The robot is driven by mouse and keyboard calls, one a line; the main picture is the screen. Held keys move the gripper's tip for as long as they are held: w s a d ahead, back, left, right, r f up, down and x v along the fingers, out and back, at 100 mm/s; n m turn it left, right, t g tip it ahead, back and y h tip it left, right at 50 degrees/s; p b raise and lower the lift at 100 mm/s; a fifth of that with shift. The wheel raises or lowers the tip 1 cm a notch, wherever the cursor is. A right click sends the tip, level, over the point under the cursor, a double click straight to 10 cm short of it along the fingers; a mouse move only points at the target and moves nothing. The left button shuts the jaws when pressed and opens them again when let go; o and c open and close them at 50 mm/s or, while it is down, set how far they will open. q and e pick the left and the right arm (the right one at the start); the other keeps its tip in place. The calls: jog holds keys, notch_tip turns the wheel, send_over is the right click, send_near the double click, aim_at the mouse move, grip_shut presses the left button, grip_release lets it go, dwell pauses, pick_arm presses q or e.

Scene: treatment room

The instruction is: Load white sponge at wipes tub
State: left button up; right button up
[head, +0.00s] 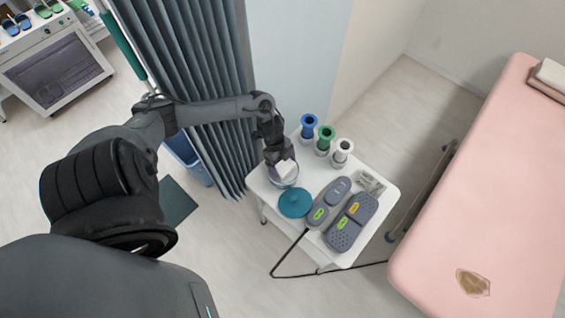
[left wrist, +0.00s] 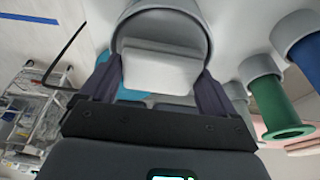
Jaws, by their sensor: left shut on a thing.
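The white sponge (head: 286,169) is a small pale block between the fingers of my left gripper (head: 279,155), which is shut on it. It also shows in the left wrist view (left wrist: 160,72), with a dark finger at each side. The wipes tub (head: 285,182) is a round, pale, open container on the near left of the white cart, directly beneath the sponge. In the left wrist view its grey rim (left wrist: 117,38) curves around the sponge. I cannot tell whether the sponge is below the rim. My right gripper is not in view.
A teal round lid (head: 294,203) lies beside the tub on the cart (head: 380,205). Grey foot-pedal-like devices (head: 350,222) fill the cart's right part. Blue (head: 308,126), green (head: 325,138) and white (head: 342,150) holders stand at the back. A pink bed (head: 490,190) is at right.

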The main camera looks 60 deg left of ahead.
aim_at(283, 164)
pick_arm(q)
jog(key=shift+f, duration=0.4)
jog(key=shift+s+f, duration=0.1)
jog(key=shift+f, duration=0.05)
dwell(1.6)
notch_tip(283, 164, up, 3)
jog(key=p, duration=0.3)
notch_tip(283, 164, up, 4)
jog(key=p, duration=0.4)
dwell(0.5)
